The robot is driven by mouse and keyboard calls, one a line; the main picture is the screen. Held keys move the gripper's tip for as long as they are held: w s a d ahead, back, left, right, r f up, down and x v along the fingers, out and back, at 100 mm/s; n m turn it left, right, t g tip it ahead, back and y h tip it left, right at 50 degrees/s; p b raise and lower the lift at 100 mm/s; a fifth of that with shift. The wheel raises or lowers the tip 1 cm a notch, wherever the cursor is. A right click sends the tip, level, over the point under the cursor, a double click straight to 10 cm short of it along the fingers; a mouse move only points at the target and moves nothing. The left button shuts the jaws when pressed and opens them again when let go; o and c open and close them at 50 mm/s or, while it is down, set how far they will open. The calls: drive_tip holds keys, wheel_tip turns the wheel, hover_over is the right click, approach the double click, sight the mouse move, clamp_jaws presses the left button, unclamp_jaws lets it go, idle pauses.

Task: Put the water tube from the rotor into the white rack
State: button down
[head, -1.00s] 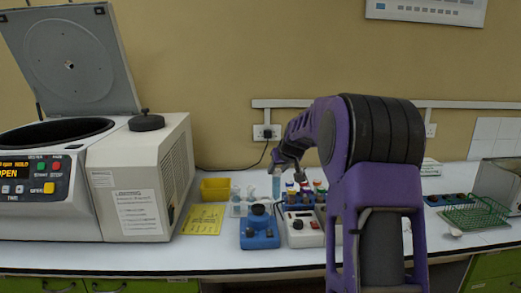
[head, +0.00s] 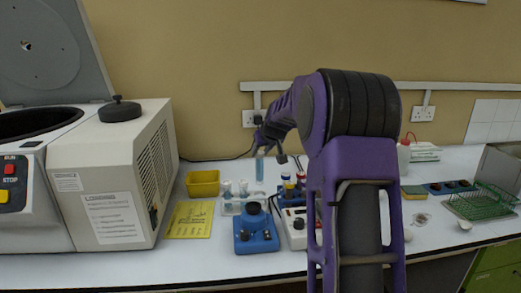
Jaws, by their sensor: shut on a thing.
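My gripper (head: 265,152) is shut on the water tube (head: 260,171), a clear tube with light blue liquid. The tube hangs upright from the fingers. In the picture it shows just above and right of the white rack (head: 230,208); its exact height and depth over the rack I cannot tell. The rack is small and holds several tubes with pale caps. The centrifuge (head: 112,180) stands at the left with its lid (head: 45,50) raised. Its rotor is hidden inside the dark bowl (head: 35,124).
A blue device (head: 257,238) stands in front of the rack, with a white device (head: 294,236) beside it. A yellow box (head: 203,183) and yellow sheet (head: 190,220) lie left of the rack. Capped tubes (head: 293,184) stand right. A green wire rack (head: 480,203) is far right.

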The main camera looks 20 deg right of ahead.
sight(261, 176)
drive_tip(key=shift+f+b, duration=2.9)
drive_tip(key=shift+f, duration=1.9)
drive_tip(key=shift+c, duration=2)
unclamp_jaws()
drive_tip(key=shift+r, duration=0.1)
drive_tip(key=v, duration=1.7)
drive_tip(key=shift+r, duration=0.15)
